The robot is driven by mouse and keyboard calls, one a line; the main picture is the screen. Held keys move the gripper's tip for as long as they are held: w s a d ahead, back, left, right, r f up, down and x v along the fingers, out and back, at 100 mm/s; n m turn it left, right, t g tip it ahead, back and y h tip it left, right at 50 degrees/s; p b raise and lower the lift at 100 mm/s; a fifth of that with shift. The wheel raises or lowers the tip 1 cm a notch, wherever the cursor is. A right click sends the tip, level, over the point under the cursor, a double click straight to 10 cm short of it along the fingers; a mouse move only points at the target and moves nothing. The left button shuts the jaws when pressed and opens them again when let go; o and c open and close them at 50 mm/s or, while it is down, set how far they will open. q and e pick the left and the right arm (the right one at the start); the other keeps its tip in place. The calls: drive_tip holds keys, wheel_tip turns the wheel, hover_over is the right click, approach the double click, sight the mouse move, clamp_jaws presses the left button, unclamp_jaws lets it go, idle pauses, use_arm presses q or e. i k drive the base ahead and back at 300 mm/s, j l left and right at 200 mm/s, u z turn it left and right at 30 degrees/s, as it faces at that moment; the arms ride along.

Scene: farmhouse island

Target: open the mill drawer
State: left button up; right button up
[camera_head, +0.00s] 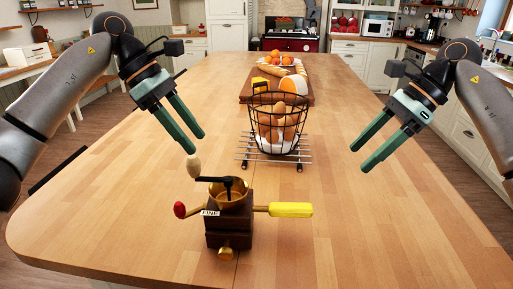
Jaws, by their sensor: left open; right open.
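The mill (229,218) is a dark wooden box with a brass hopper on top, standing upright on the island's near half. A crank with a pale wooden knob rises from its top. A brass knob (225,254) is low on its near face, with the drawer front around it hard to make out. A red-tipped handle sticks out left and a yellow handle (290,210) right. My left gripper (195,144) is open and empty, above and beyond the mill to its left. My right gripper (371,160) is open and empty, above the table to the mill's right.
A wire basket of eggs (278,124) stands on a metal rack (247,160) behind the mill. Beyond it is a board (251,97) with bread, cheese and a fruit plate. The wooden island top (380,225) is clear on both sides of the mill and in front.

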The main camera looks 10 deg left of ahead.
sight(227, 240)
drive_tip(key=k, duration=1)
